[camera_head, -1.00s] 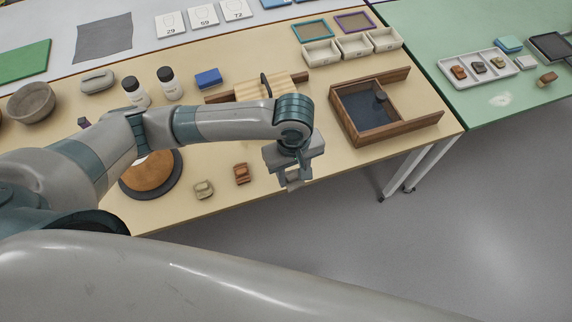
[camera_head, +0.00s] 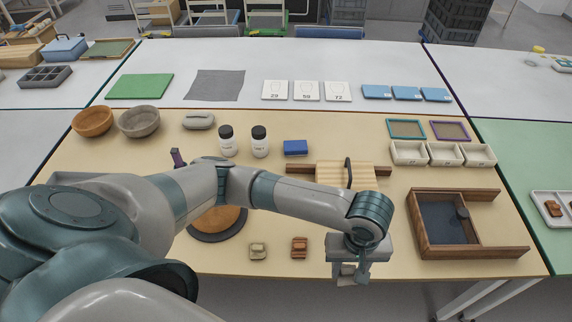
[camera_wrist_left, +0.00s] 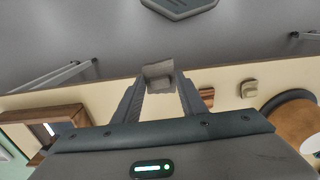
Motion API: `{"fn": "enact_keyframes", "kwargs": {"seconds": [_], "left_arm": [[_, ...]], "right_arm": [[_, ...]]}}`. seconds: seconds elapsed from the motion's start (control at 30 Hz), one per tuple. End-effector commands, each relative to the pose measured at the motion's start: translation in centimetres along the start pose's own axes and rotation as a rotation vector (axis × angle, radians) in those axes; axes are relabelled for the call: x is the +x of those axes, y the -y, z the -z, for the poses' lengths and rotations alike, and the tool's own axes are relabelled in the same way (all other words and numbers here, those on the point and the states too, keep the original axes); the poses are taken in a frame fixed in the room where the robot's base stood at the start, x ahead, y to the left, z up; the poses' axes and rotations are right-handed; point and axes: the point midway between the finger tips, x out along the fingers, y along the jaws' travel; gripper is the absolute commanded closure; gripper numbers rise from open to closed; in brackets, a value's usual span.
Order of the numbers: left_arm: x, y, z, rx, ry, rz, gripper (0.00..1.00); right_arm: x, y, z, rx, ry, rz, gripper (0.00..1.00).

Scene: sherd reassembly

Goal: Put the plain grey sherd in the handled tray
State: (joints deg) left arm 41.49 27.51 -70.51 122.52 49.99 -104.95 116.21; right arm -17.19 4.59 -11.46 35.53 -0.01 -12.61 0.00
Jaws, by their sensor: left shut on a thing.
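My left gripper (camera_head: 352,276) is shut on a plain grey sherd (camera_wrist_left: 158,75), held between its fingertips in the left wrist view. In the head view the gripper hangs at the table's front edge, and the sherd is mostly hidden by the fingers. A light slatted wooden piece (camera_head: 335,174) with an upright black handle (camera_head: 348,168) stands behind my left forearm, which hides part of it. I cannot tell which is the handled tray. My right gripper is out of view.
A beige sherd (camera_head: 258,251) and a reddish-brown sherd (camera_head: 299,247) lie left of the gripper. A round turntable (camera_head: 205,236) is partly behind my arm. Two bottles (camera_head: 260,143), a blue block (camera_head: 295,147) and small white bins (camera_head: 444,155) stand farther back.

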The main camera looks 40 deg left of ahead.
Motion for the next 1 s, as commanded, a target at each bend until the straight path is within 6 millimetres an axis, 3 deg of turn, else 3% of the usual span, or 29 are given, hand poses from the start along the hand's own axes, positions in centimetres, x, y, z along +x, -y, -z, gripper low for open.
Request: {"fn": "enact_keyframes", "kwargs": {"seconds": [0.5,0.7,1.0], "left_arm": [[1.6,8.3,6.3,0.503,0.006,0.002,0.84],[1.4,9.5,7.1,0.597,0.005,-0.001,0.84],[1.4,9.6,7.1,0.604,0.006,-0.001,0.84]], "right_arm": [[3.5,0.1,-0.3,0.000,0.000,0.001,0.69],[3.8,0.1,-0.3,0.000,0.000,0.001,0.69],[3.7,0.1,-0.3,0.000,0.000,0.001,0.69]]}}
